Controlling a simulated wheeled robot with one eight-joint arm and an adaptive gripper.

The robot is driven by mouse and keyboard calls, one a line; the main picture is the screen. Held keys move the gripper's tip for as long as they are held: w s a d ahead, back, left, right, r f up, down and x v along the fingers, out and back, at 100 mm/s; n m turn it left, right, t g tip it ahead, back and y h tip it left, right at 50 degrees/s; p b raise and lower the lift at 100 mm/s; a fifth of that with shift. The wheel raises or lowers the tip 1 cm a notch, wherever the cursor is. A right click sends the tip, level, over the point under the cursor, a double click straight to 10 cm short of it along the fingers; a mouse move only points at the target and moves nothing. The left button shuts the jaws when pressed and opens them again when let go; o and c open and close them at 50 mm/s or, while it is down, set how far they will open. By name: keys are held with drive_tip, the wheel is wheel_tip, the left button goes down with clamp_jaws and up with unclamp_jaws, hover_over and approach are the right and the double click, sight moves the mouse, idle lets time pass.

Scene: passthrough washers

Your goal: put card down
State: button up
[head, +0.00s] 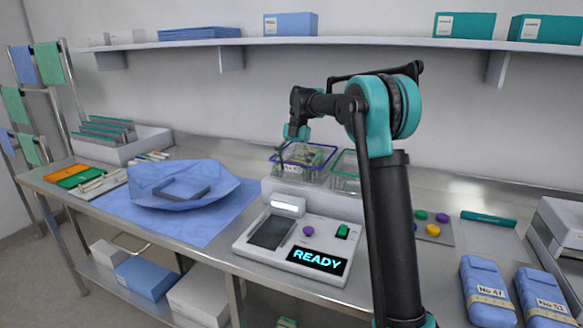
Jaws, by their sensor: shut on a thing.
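My gripper (290,152) is at the back of the bench, at the purple-rimmed wire basket (322,147), behind the white machine. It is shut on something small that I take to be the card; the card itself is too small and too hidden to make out. The white machine (248,252) has a dark panel (271,231), a lit white bar, a purple button (308,230), a green switch (343,231) and a display (317,261) reading READY.
A green-rimmed basket (343,166) stands right of the purple one, partly behind my arm. A blue wrapped bundle (155,186) lies on a blue sheet (213,232) at left. Blue packs (484,285) lie at front right. A shelf (350,40) runs above.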

drive_tip(key=shift+w+r, duration=0.15)
drive_tip(key=shift+r, duration=0.35)
drive_tip(key=v, duration=1.2)
drive_tip(key=shift+r, duration=0.1)
